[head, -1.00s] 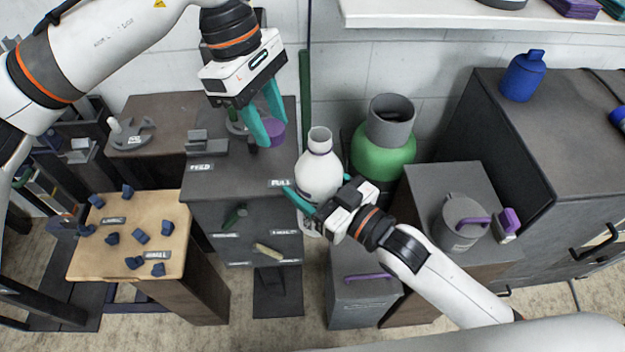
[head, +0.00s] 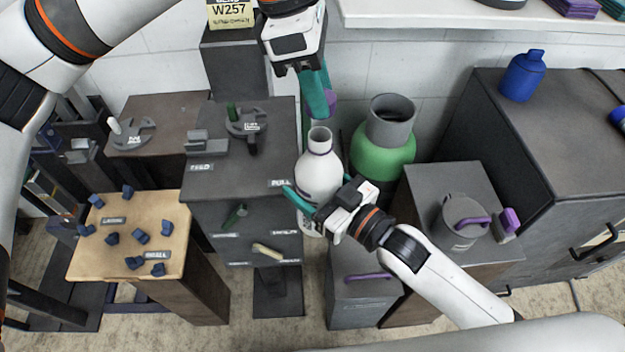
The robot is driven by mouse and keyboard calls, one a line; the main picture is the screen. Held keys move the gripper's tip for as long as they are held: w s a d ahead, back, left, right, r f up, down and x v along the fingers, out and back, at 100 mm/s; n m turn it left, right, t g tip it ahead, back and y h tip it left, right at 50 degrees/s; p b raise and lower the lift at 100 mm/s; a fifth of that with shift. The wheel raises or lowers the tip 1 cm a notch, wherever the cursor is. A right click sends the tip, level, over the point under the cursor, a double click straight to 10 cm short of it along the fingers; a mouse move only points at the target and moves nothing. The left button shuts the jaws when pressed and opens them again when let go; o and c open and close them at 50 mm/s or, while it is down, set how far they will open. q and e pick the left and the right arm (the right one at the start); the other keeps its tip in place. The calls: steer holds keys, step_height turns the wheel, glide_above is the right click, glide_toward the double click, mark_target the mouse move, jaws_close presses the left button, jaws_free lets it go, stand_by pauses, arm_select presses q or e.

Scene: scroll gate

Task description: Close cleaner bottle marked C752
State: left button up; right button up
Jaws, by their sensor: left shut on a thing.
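A white bottle (head: 317,176) with an open neck and a purple ring stands upright near the middle. Its label is too small to read. My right gripper (head: 318,197) is shut on the bottle's lower body, with teal fingers at its left and right sides. My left gripper (head: 318,104) is shut on a purple cap (head: 331,98), mostly hidden behind the teal fingers. In the picture, the cap is just above the bottle's mouth and apart from it; the exact depth between them is hard to tell.
A green container (head: 383,156) with a wide grey neck stands close right of the bottle. A dark cabinet (head: 240,180) with fixtures is close on the left. A grey canister (head: 459,222) stands on a block at right. A W257 sign (head: 231,12) is at the back.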

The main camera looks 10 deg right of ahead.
mark_target(322, 135)
arm_select(q)
steer(key=shift+f, duration=1.7)
steer(key=shift+r, duration=0.2)
steer(key=shift+f, duration=0.95)
steer(key=shift+f, duration=0.6)
